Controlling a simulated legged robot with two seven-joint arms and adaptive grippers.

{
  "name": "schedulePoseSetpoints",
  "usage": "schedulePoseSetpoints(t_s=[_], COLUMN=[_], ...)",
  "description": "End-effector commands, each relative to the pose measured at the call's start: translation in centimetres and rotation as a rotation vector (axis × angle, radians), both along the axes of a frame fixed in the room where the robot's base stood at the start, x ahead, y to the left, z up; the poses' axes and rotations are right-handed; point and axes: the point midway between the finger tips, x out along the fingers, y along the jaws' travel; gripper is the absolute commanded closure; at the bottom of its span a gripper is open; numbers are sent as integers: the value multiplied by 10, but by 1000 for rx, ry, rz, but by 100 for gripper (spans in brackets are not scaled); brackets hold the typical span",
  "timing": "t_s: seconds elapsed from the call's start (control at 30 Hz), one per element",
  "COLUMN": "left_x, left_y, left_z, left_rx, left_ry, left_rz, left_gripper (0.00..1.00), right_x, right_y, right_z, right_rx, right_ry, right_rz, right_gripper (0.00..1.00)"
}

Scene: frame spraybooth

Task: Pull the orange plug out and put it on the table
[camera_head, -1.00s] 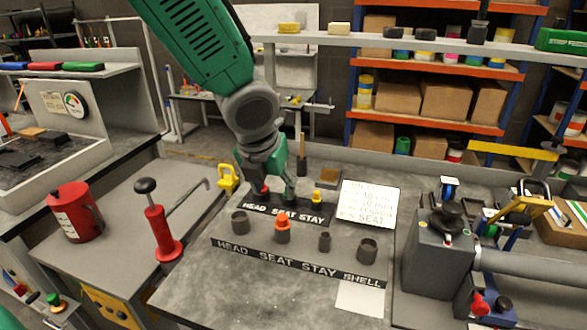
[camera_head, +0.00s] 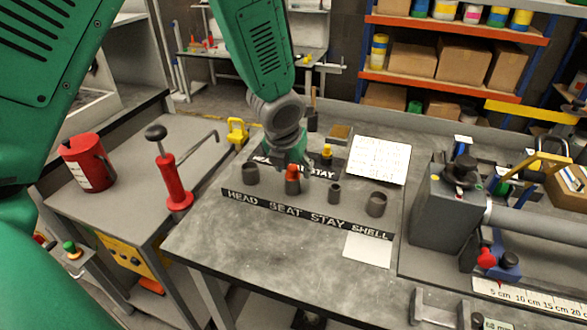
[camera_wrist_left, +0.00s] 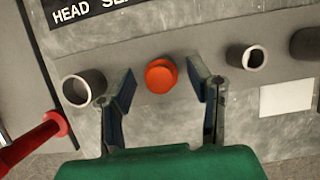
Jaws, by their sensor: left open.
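The orange plug (camera_head: 292,172) sits upright in a grey socket (camera_head: 292,187) behind the SEAT label, in the front row on the table (camera_head: 230,235). My left gripper (camera_head: 290,163) is just above and around the plug's top, pointing down, with its fingers partly hidden by the hand. In the left wrist view the round orange top (camera_wrist_left: 162,76) lies between the two open fingertips (camera_wrist_left: 161,70), with a gap on each side. The gripper holds nothing. My right gripper is not in view.
Grey sockets stand beside the plug: HEAD (camera_head: 250,174), STAY (camera_head: 334,192), SHELL (camera_head: 376,204). Behind are a black label strip and a yellow-topped part (camera_head: 326,154). A red-handled tool (camera_head: 175,185) stands left, a grey clamp block (camera_head: 445,210) right.

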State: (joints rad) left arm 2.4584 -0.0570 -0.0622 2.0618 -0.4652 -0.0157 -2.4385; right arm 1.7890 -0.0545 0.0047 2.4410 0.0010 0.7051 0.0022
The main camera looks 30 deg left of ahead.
Motion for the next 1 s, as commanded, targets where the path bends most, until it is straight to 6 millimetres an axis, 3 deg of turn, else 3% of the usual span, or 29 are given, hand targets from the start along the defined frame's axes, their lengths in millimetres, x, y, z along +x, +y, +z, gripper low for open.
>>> schedulePoseSetpoints(t_s=[0.33, 0.37, 0.47, 0.5, 0.57, 0.6, 0.63, 0.67, 1.0], left_x=[2, 2, 2, 2, 2, 2, 2, 2, 2], left_y=[1, 1, 1, 1, 1, 1, 1, 1, 1], left_z=[-4, -4, -4, -4, -4, -4, -4, -4, -1], left_rx=[0, 0, 0, 0, 0, 0, 0, 0, 0], left_ry=[-1, -1, -1, -1, -1, -1, -1, -1, -1], left_rz=[0, 0, 0, 0, 0, 0, 0, 0, 0], left_gripper=[54, 57, 92, 98, 98, 85, 96, 100, 100], right_x=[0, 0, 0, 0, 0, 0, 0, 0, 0], right_y=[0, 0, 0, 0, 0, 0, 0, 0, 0], right_z=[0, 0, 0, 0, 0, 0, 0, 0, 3], right_rx=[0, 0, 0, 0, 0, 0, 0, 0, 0], right_ry=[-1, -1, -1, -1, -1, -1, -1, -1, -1], right_rz=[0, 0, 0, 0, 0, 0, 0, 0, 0], right_gripper=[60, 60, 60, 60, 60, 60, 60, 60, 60])
